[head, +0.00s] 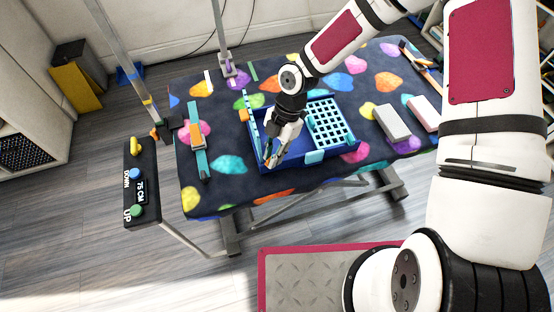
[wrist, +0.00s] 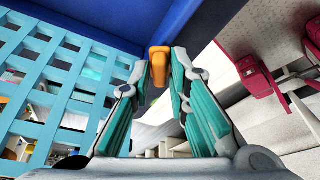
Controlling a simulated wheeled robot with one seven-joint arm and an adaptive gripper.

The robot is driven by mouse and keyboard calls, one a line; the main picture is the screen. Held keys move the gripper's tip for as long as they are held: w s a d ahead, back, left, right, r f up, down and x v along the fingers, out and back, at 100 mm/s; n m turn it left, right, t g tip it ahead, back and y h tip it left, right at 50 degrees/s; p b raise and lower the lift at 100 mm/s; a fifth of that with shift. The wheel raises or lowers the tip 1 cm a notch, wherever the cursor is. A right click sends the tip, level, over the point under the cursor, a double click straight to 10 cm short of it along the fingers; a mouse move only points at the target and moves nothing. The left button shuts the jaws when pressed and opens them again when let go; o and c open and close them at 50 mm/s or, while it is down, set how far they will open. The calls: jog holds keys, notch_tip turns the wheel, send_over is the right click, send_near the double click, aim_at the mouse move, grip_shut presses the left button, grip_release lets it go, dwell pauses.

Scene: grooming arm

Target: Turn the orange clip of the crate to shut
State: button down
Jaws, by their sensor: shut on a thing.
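The blue crate (head: 280,163) stands on the patterned table, with a light blue lattice panel (head: 330,122) over its right part. My gripper (head: 270,157) points down at the crate's front left. In the wrist view my gripper (wrist: 160,75) has its fingertips on both sides of the orange clip (wrist: 159,60), shut on it. The clip stands out upright in that view against the dark blue crate wall (wrist: 120,15). The lattice also shows at left in the wrist view (wrist: 45,75). In the head view the gripper mostly hides the held clip.
The table (head: 230,190) has a dark cover with coloured blotches. A grey block (head: 392,122) and a pink block (head: 424,113) lie right of the crate. A teal strip with an orange piece (head: 197,140) lies left. A control panel (head: 140,185) hangs at the left edge.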

dwell(0.4)
jog(key=shift+s+r+m+t+p, duration=0.1)
jog(key=shift+m+t+p, duration=0.35)
jog(key=shift+m, duration=0.65)
jog(key=shift+m+y+p, duration=0.3)
jog(key=shift+m, duration=0.2)
jog(key=shift+m+t+p, duration=0.35)
jog(key=shift+m+p, duration=0.3)
jog(key=shift+m, duration=0.25)
jog(key=c, duration=1.6)
grip_release()
jog(key=shift+o, duration=0.2)
